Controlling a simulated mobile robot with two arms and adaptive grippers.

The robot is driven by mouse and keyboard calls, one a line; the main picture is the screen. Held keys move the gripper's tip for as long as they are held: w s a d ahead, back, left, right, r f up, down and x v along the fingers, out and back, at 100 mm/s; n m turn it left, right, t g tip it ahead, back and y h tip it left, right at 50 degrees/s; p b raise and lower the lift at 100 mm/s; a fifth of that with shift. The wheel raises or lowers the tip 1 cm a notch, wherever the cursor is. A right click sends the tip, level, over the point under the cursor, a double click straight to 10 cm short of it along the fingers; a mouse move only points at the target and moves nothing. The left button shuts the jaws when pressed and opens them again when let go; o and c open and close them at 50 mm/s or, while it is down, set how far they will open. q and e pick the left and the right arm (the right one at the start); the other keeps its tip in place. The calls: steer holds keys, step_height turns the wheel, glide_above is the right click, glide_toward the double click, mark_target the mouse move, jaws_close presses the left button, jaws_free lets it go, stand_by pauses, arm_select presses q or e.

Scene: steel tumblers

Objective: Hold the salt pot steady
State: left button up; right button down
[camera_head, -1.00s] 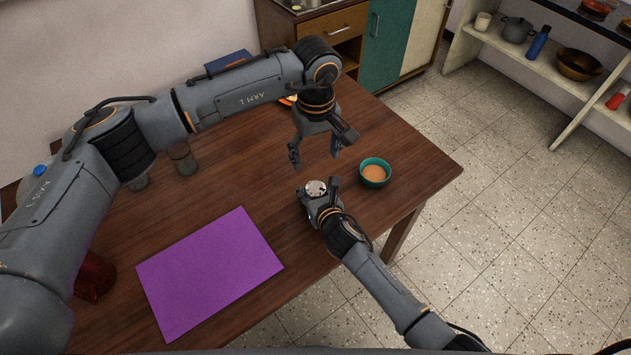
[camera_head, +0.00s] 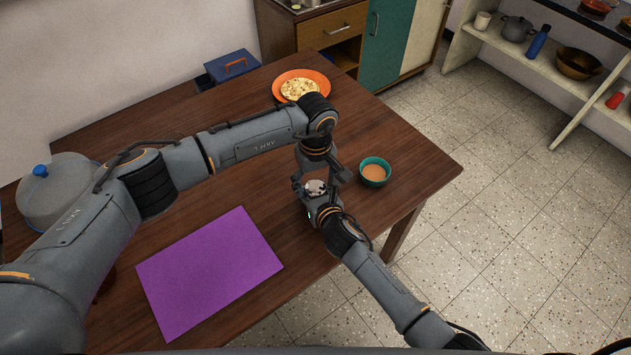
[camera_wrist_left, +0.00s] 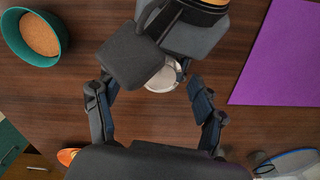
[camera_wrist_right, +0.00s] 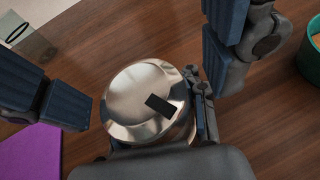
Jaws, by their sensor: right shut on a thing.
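The salt pot (camera_head: 315,188) is a small round shiny steel pot with a dark rectangle on its top. It stands near the table's right front edge, seen close in the right wrist view (camera_wrist_right: 140,85) and partly hidden in the left wrist view (camera_wrist_left: 163,78). My right gripper (camera_head: 320,204) is shut on the pot's side; one finger shows beside it. My left gripper (camera_head: 318,179) is open above the pot, pointing down. Its blue-padded fingers are spread on either side of the pot in the right wrist view, apart from it.
A teal bowl (camera_head: 375,172) with orange-brown contents stands right of the grippers. A purple mat (camera_head: 210,272) lies to the left. A glass (camera_wrist_right: 30,42) shows in the right wrist view.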

arm_select(q)
steer(key=c, duration=1.1)
steer(key=shift+n, duration=2.3)
steer(key=shift+c, duration=0.2)
steer(key=o, duration=1.2)
